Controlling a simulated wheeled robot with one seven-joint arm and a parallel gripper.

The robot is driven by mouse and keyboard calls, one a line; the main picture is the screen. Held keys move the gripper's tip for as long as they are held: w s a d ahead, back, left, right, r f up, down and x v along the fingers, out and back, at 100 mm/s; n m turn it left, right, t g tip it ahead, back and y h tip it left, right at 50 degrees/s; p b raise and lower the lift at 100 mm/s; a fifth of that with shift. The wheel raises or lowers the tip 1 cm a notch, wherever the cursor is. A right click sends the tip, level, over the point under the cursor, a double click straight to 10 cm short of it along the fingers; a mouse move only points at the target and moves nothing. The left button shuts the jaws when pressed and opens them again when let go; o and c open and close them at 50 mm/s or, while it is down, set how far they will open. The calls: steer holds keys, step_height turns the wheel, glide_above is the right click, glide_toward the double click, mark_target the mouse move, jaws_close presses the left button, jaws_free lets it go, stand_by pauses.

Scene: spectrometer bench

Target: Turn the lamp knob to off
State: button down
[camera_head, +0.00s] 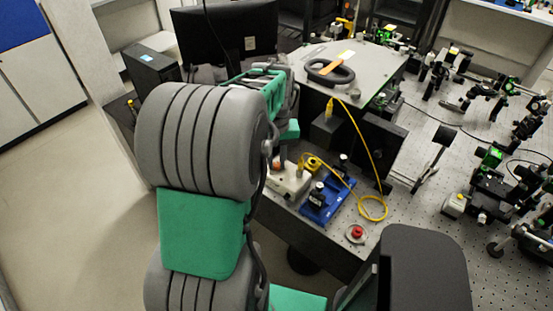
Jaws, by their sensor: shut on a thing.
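A small pale box (290,181) with an orange spot stands on the dark bench near its left edge, partly behind my arm. It looks like the lamp housing, though no label is readable. My gripper (281,148) is at the far end of this box, low over the bench. It is shut on what appears to be the lamp knob. The fingertips and the knob are mostly hidden behind my large grey arm joint, so I cannot see how the knob is turned.
A blue mount (328,200) and a looping yellow fibre (383,181) lie right of the box. A red button (357,232) sits near the front edge. A monitor (226,33) and a plate with a black ring (331,72) are behind. Optics (490,185) crowd the right.

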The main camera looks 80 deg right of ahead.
mark_target(277, 163)
steer(key=c, duration=1.3)
jaws_free()
step_height(277, 163, up, 8)
steer(key=shift+f+b, duration=0.1)
steer(key=shift+b, duration=0.4)
